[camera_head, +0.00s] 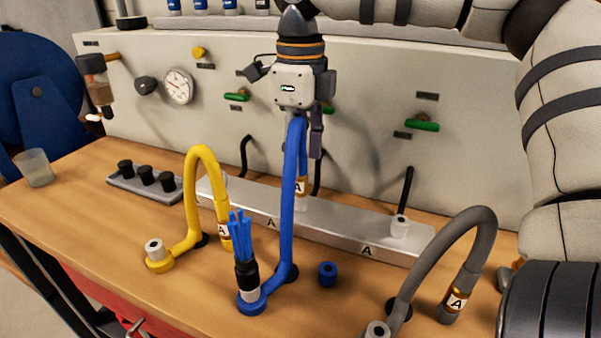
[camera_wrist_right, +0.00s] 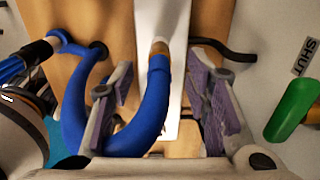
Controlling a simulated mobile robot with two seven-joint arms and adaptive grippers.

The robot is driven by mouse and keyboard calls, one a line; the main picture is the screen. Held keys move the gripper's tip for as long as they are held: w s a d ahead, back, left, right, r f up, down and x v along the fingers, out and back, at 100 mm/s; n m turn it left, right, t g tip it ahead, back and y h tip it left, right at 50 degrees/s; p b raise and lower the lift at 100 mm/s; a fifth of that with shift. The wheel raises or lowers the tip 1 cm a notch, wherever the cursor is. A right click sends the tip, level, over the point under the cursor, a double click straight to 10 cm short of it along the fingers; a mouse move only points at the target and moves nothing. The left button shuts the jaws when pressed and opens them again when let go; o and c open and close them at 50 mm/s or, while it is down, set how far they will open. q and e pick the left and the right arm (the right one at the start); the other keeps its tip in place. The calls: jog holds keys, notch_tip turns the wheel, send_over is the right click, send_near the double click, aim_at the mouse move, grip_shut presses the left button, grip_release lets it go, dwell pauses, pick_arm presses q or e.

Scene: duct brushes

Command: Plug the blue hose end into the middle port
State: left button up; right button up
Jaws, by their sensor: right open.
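The blue hose (camera_head: 289,215) rises from the bench and bends over just under my right gripper (camera_head: 303,135). Its end, a brass collar (camera_head: 302,187) with an "A" label, points down at the middle of the metal port rail (camera_head: 345,225). The tip meets the rail at the middle port, which it hides; I cannot tell how deep it sits. In the wrist view the hose (camera_wrist_right: 152,105) passes between the two spread purple finger pads of my right gripper (camera_wrist_right: 165,95), with a gap on both sides. My left gripper is not in view.
A brush with blue bristles (camera_head: 241,235) stands on the hose's blue base ring. The yellow hose (camera_head: 192,190) is to the left, the grey hose (camera_head: 430,255) to the right. A blue ring (camera_head: 327,273) lies on the bench. Green-handled valves (camera_head: 422,126) stick out of the panel behind.

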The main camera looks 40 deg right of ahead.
notch_tip(320, 180, up, 7)
jog(key=shift+f, duration=0.1)
dwell(0.5)
